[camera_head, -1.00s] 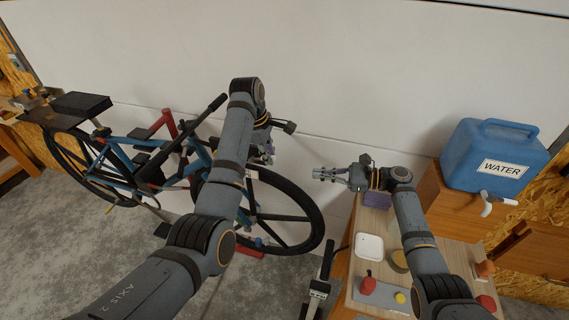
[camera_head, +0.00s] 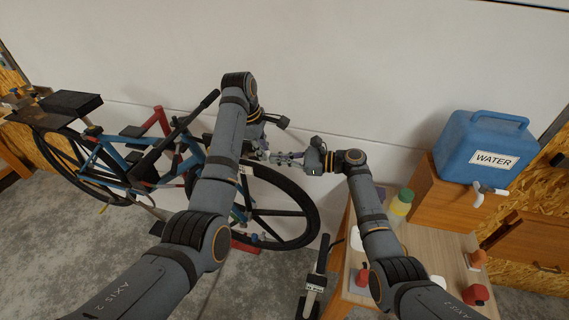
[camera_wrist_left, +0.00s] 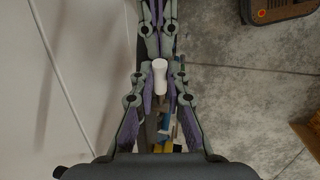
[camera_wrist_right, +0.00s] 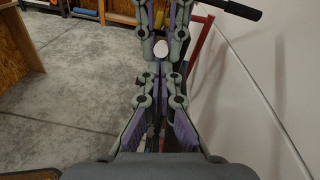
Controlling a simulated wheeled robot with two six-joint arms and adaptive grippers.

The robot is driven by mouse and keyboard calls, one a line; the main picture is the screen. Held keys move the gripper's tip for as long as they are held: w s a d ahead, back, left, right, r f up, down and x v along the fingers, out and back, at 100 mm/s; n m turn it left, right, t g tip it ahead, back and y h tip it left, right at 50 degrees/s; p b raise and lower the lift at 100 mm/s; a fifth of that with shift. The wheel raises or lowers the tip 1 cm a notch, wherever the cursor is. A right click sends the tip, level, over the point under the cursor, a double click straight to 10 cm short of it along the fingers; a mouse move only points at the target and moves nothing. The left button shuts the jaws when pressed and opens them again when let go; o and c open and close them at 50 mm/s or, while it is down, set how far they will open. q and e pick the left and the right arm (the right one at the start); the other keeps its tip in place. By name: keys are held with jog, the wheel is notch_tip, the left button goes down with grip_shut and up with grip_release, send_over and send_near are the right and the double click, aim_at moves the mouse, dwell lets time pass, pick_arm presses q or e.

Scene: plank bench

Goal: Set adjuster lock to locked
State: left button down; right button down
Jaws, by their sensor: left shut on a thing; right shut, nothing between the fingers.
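The bicycle (camera_head: 262,193) stands at the left, its front wheel toward the middle. My left gripper (camera_head: 262,155) is at its front end, above the front wheel, shut on a small part that the fingers mostly hide. In the left wrist view a white rounded piece (camera_wrist_left: 160,76) shows between the finger links. My right gripper (camera_head: 278,157) points left, close to the left fingers, and is shut and empty. A white round piece (camera_wrist_right: 160,48) shows between its links in the right wrist view. I cannot make out the adjuster lock or its setting.
A wooden cabinet (camera_head: 437,240) at the right carries a yellow-and-green bottle (camera_head: 402,202) and several small items. A blue water container (camera_head: 482,148) stands behind it. A black-and-grey stand (camera_head: 316,283) is on the floor near the cabinet. The pale wall is close behind the bicycle.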

jog(key=shift+r, duration=0.1)
jog(key=shift+a+r, duration=0.3)
jog(key=shift+r, duration=0.55)
pick_arm(q)
jog(key=c, duration=1.7)
grip_release()
jog(key=o, duration=0.4)
jog(key=shift+c, duration=0.2)
pick_arm(e)
jog(key=shift+f, duration=0.1)
